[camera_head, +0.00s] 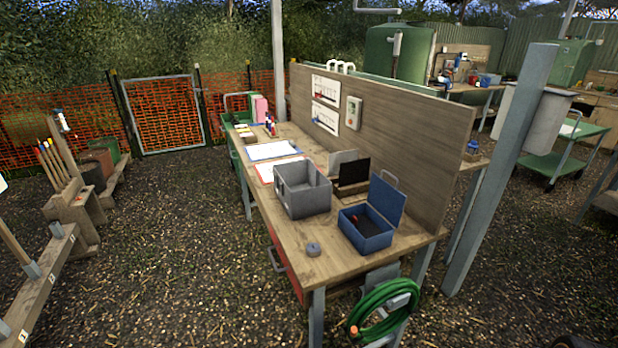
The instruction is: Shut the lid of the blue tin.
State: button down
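The blue tin (366,238) stands on the wooden workbench (335,262) near its right front end. Its hinged lid (387,200) is open and stands up at the back right side, with a grey handle at its top. Something dark and a small red item lie inside the tin. My gripper is not in view, and nothing touches the tin or its lid.
A grey open crate (302,195) stands left of the tin, with a dark upright panel (354,174) behind. A small blue-grey round item (313,249) lies near the front edge. A wooden back panel (400,130) rises behind; a green hose (383,310) hangs at the bench end.

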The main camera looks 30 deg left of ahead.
aim_at(388, 201)
jog(key=u, duration=0.95)
jog(key=i, duration=0.45)
